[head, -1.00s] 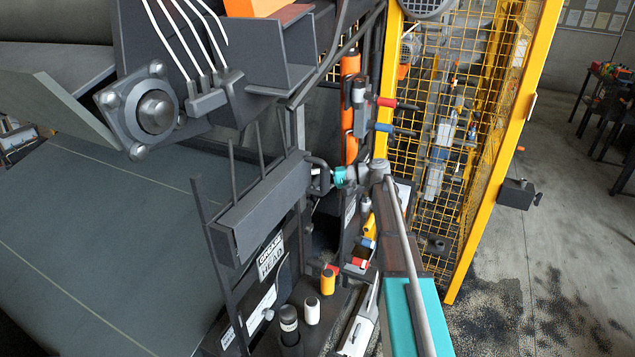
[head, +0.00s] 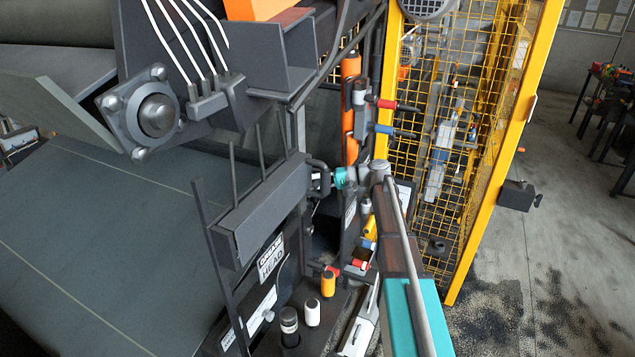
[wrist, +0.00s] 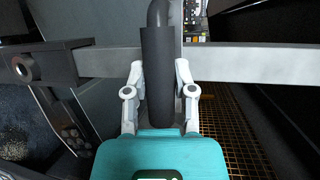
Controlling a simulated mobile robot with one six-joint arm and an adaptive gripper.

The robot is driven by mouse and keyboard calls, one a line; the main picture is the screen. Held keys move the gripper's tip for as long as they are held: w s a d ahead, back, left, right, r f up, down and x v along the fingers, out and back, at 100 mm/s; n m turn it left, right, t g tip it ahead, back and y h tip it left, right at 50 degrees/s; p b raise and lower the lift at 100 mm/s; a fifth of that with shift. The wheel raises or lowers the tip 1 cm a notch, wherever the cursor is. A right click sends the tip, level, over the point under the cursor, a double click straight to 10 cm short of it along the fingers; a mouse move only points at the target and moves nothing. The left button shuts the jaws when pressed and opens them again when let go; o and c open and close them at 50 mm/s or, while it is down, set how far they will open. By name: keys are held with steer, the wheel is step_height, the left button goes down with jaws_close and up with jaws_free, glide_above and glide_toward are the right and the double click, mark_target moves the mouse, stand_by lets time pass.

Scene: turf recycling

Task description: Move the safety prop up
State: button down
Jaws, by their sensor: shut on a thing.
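A dark grey handle (wrist: 158,75), a thick sleeve on a bent bar, stands upright in the wrist view. My gripper (wrist: 160,98) is shut on it, with one pale finger on each side. In the head view my gripper (head: 327,179) meets the handle at the right end of a dark grey box-shaped beam (head: 262,208). The handle appears to belong to the safety prop, but I cannot tell where the prop's body begins and ends. My gripper and wrist partly cover the join.
An upright orange bar (head: 350,118) stands just behind my gripper. Red and blue handled levers (head: 384,128) stick out beside it. A yellow mesh guard (head: 470,130) stands to the right. A dark green belt (head: 90,250) lies left. Open floor (head: 580,240) is at far right.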

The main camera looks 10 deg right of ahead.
steer(key=shift+r+p, duration=3.4)
steer(key=shift+r, duration=0.25)
steer(key=shift+w, duration=0.15)
steer(key=shift+c, duration=2.2)
jaws_free()
steer(key=shift+r, duration=0.1)
steer(key=shift+f, duration=0.2)
